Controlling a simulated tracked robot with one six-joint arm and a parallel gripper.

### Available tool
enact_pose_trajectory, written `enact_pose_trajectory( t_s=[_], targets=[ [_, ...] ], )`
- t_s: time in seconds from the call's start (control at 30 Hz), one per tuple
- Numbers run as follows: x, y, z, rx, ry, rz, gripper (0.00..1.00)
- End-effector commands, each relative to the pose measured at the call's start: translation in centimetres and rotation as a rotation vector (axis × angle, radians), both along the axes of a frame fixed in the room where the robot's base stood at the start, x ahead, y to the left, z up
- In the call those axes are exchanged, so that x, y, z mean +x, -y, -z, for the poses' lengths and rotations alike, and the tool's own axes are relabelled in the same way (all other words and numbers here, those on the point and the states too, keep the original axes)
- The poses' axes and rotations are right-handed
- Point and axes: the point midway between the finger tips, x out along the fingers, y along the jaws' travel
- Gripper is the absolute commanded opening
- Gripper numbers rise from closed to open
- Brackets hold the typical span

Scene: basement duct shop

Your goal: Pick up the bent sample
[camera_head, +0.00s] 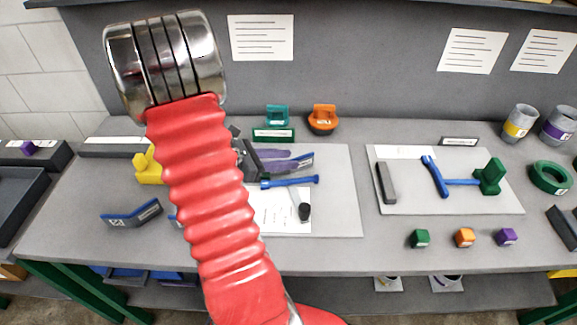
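A second blue angled piece (297,163) with a label lies beside purple shapes on the middle board. I cannot tell from this view which of the two is the bent sample. My red ribbed arm with its metal end rises across the left of the view and hides part of the bench. I cannot make out my gripper's fingertips. A dark angular part (247,160) shows just right of the arm, partly hidden; I cannot tell what it is.
The middle board (345,215) also carries a blue rod tool (290,181). The right board (400,206) holds a grey bar (387,183), a blue tool (435,177) and a green block (490,177). Small green (420,239), orange (465,238) and purple (507,237) cubes line the front.

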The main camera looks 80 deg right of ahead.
Motion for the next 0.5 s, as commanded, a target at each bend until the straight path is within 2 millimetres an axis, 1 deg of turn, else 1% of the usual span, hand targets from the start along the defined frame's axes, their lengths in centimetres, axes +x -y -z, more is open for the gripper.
enact_pose_trajectory(
  t_s=[0.1, 0.2, 0.3, 0.5],
  targets=[
    [-1.3, 1.0, 0.5, 0.001, -0.002, 0.004, 0.3],
    [-1.9, 1.6, 0.9, 0.001, 0.0, 0.002, 0.3],
    [-2.3, 1.9, 1.1, 0.0, 0.0, 0.002, 0.3],
    [-2.3, 1.9, 1.2, 0.0, 0.0, 0.001, 0.3]
  ],
)
